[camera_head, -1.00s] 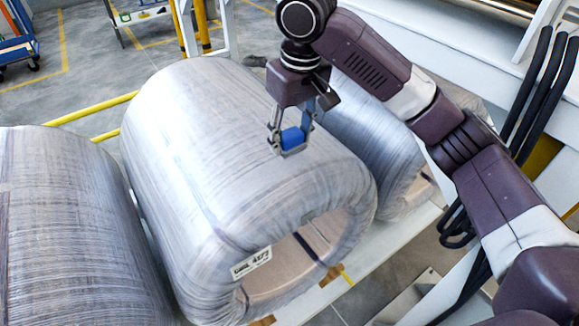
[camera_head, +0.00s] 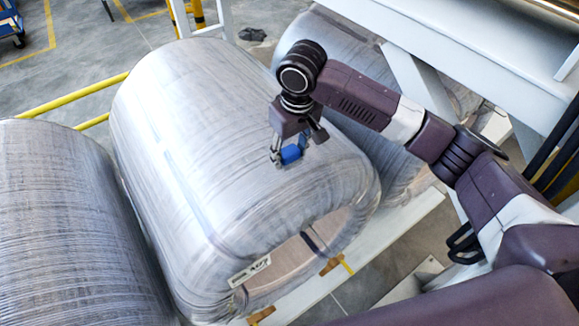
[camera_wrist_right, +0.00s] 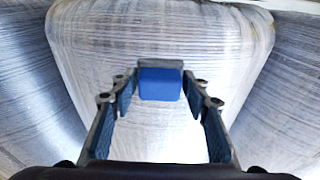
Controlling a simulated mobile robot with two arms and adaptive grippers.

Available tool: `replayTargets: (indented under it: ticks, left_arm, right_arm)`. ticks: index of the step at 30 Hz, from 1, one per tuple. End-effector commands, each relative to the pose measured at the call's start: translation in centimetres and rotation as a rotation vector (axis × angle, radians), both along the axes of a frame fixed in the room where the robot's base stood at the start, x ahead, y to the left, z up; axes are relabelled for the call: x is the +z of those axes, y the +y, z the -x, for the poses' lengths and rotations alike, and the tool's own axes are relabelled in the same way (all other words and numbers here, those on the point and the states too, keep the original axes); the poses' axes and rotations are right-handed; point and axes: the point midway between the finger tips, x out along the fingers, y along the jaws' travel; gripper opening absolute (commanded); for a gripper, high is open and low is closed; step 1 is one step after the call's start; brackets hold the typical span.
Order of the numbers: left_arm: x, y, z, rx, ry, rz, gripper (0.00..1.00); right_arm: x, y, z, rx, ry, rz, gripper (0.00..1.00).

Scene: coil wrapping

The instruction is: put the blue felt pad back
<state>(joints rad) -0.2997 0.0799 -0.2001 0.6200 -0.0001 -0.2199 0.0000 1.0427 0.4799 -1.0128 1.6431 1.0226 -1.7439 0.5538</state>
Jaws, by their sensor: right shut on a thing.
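The blue felt pad (camera_head: 291,154) is a small blue block held between the fingertips of my right gripper (camera_head: 283,160). In the right wrist view the pad (camera_wrist_right: 160,84) sits between the two finger ends, with a grey strip along its top edge. The gripper is over the upper right side of the middle wrapped coil (camera_head: 205,130). I cannot tell whether the pad touches the coil or hangs just above it. My left gripper is not in view.
Another wrapped coil (camera_head: 75,215) lies at the left, and one (camera_head: 335,50) lies behind my right arm. The middle coil carries a white label (camera_head: 250,271) near its open bore. A yellow rail (camera_head: 75,98) runs behind the coils. White machine framing (camera_head: 480,60) stands at the right.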

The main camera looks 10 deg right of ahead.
Motion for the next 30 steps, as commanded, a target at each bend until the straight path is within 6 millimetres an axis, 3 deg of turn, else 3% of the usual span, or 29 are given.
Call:
replayTargets:
  ticks: [15,29,30]
  left_arm:
    - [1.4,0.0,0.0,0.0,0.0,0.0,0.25]
    - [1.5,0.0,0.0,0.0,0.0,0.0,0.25]
    - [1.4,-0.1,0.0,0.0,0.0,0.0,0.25]
  right_arm:
    - [-6.4,0.0,0.1,-0.001,0.002,0.001,0.2]
    - [-7.4,0.0,0.0,0.0,-0.001,0.0,0.2]
    - [-7.4,0.0,0.0,0.0,-0.001,0.0,0.47]
